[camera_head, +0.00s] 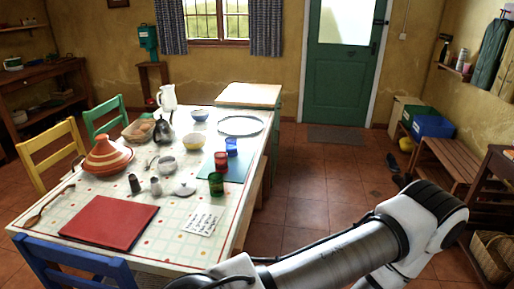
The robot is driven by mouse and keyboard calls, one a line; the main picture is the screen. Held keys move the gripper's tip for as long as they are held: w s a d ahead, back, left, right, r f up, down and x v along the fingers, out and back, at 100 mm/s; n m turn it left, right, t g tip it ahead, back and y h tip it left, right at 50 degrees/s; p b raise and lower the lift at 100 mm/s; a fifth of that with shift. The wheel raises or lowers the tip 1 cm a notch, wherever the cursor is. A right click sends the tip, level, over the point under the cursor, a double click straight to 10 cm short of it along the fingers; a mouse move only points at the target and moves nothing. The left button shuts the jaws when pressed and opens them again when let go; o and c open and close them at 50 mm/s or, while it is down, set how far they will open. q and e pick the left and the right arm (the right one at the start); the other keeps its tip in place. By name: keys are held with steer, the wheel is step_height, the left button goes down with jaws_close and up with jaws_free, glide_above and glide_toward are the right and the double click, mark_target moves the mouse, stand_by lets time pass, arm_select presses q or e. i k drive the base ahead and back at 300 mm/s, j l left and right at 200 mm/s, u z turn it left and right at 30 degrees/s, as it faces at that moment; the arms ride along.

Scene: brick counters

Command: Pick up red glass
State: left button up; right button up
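The red glass (221,160) stands upright on the table (171,216), at the left part of a teal mat (236,170). A blue glass (231,146) stands just behind it to the right. A green glass (216,184) stands in front of it. Nothing hides most of the red glass. Neither of my grippers shows in the head view. One of my arms crosses the lower right of the picture, in front of the table's near right corner.
Near the red glass are a yellow bowl (193,142), a white lidded dish (185,188) and a handwritten card (203,220). A red board (109,222) lies at the front left, with a tagine (107,156) behind it.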

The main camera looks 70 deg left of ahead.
mark_target(221, 162)
steer(key=i+u, duration=0.8)
steer(key=i+l+u, duration=0.25)
steer(key=i+u, duration=0.15)
steer(key=i, duration=0.1)
